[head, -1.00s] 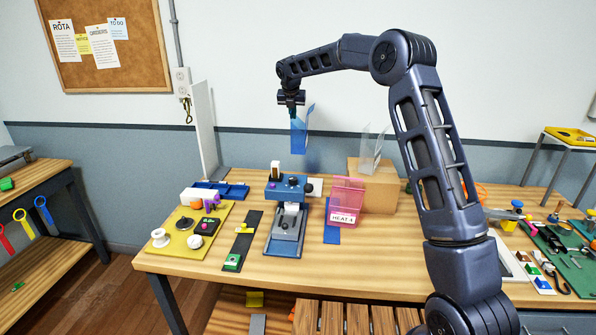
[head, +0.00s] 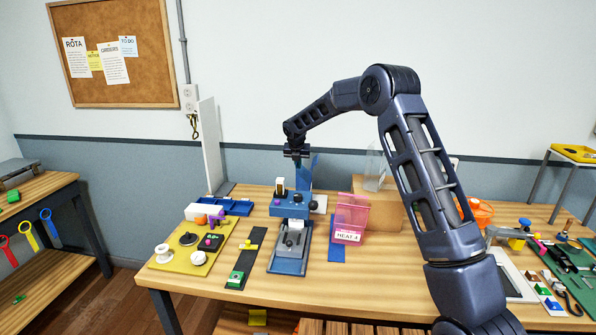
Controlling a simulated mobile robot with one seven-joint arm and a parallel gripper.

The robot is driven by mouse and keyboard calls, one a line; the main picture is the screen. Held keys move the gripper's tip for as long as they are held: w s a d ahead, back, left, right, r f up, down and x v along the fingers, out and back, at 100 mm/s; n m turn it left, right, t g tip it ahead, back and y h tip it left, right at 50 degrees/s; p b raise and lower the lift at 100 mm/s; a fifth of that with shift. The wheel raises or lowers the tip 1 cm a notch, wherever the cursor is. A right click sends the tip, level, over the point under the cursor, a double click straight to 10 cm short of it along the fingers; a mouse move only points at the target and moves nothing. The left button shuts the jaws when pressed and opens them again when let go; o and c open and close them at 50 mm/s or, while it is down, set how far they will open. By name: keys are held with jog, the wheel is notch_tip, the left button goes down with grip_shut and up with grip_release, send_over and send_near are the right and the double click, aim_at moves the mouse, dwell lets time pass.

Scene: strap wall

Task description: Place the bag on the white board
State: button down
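A pink holder (head: 350,212) labelled HEAT 4 stands right of the press, before a cardboard box (head: 388,213) with a clear sheet (head: 375,166). A tall white panel (head: 209,145) stands at left. A yellow tray (head: 172,262) holds small parts.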

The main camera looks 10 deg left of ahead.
jog(key=shift+f, duration=1.6)
jog(key=c, duration=1.7)
grip_release()
